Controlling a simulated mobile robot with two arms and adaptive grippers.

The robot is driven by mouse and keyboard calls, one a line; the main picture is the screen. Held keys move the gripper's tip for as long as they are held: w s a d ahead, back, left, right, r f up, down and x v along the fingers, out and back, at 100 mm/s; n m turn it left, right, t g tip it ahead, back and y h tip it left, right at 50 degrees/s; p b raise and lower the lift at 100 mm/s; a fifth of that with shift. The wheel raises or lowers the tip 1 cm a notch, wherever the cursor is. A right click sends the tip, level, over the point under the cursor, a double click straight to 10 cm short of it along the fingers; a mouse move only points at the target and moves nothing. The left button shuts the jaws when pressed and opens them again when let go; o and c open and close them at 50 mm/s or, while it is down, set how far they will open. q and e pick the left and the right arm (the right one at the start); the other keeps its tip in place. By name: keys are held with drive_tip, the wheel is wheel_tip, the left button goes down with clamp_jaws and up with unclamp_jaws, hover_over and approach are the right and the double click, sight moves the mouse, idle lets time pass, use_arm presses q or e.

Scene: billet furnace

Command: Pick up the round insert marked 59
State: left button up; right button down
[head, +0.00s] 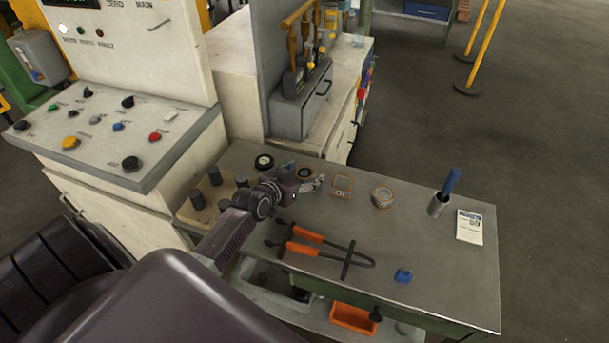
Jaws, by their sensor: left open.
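Two round pieces lie at the back of the grey bench: a black-rimmed one with a pale centre (264,162) and a dark one in an orange ring (305,173). A grey round piece with an orange rim (382,197) sits further right. I cannot read a 59 on any of them, so I cannot tell which is the insert. My left gripper (318,182) is open, with nothing visible in it. It is just in front of the dark ringed piece, left of a square orange-edged piece (342,187). My right gripper is not in view.
Orange-handled tongs (318,248) lie across the bench (440,285). A blue-handled tool stands in a grey cup (437,206), beside a printed card (470,227). A small blue object (403,275) lies in front. A wooden block with grey cylinders (186,212) is at left.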

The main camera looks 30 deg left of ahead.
use_arm(q)
drive_tip(key=shift+c, duration=0.4)
clamp_jaws()
drive_tip(key=shift+w+r, duration=0.1)
drive_tip(key=shift+r, duration=0.05)
drive_tip(key=shift+r, duration=0.1)
